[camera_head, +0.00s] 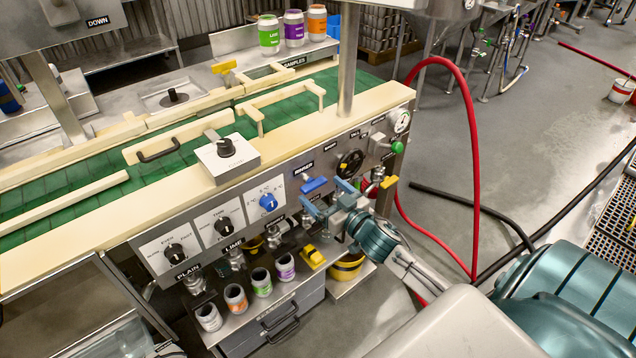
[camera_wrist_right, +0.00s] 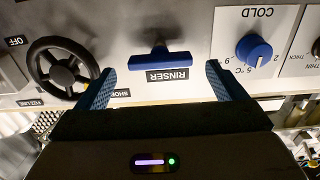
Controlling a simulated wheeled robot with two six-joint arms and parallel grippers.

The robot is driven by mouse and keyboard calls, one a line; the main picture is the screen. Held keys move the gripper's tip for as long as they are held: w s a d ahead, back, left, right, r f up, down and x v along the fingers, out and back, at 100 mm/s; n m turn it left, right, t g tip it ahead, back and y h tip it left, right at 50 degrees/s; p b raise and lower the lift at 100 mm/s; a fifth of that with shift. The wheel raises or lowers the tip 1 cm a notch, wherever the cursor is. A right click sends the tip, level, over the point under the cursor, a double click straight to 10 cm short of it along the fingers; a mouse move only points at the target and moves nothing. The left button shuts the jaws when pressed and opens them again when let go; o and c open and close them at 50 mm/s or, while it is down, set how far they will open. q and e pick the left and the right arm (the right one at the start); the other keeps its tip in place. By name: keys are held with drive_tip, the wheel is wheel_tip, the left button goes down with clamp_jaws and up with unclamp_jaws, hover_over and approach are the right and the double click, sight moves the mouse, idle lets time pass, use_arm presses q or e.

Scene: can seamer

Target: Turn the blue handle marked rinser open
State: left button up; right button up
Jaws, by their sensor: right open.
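The blue rinser handle (camera_head: 313,184) is on the machine's front panel, just below its label in the head view. In the right wrist view, which is upside down, the blue handle (camera_wrist_right: 160,61) is a crossbar lying level over the word RINSER. My right gripper (camera_head: 328,199) is open in front of the panel, close to the handle. In the wrist view its two blue fingertips (camera_wrist_right: 163,84) stand wide apart, one toward each side of the handle, with nothing between them touching it. My left gripper is not in view.
A black handwheel (camera_head: 349,163) and a blue COLD knob (camera_head: 268,202) flank the handle. A yellow handle (camera_head: 389,182) sits to the right. Several cans (camera_head: 236,298) stand on a shelf below. A red hose (camera_head: 474,150) arches at the right.

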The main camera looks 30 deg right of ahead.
sight(314, 185)
drive_tip(key=shift+w+b, duration=0.3)
drive_tip(key=shift+w, duration=0.8)
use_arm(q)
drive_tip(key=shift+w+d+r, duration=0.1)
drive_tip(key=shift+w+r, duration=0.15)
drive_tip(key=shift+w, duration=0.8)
use_arm(e)
drive_tip(key=shift+w+a, duration=0.15)
drive_tip(key=shift+w, duration=0.1)
use_arm(q)
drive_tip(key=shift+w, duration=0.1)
drive_tip(key=shift+b, duration=0.3)
use_arm(e)
drive_tip(key=c, duration=1)
